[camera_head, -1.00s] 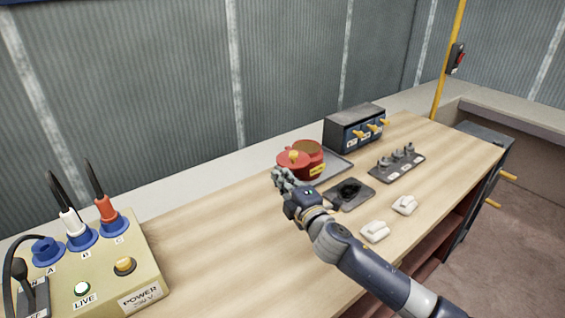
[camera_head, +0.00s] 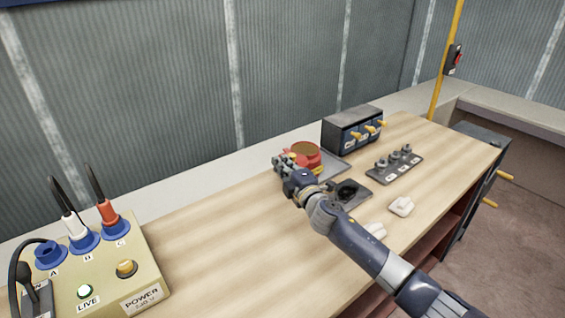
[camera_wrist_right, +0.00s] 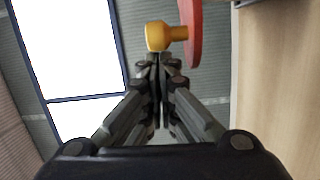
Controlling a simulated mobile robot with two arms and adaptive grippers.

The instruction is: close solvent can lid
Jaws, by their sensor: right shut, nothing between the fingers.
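The red solvent can (camera_head: 308,151) stands at the back of the bench, its round brownish top showing. Its red lid is beside it on the left, mostly hidden behind my right gripper in the head view. In the right wrist view the lid (camera_wrist_right: 194,32) appears edge-on as a red disc with a yellow-orange knob (camera_wrist_right: 158,36). My right gripper (camera_head: 279,164) is at the lid's near left side. Its closed fingertips (camera_wrist_right: 160,60) are empty and right by the knob; whether they touch it is unclear. My left gripper is out of view.
A grey tray (camera_head: 338,167) lies under the can. A dark box with yellow levers (camera_head: 353,129) stands behind right. A dark square plate (camera_head: 350,194), a rack of small knobs (camera_head: 394,162) and white pieces (camera_head: 401,206) lie nearby. A power box (camera_head: 100,275) sits left.

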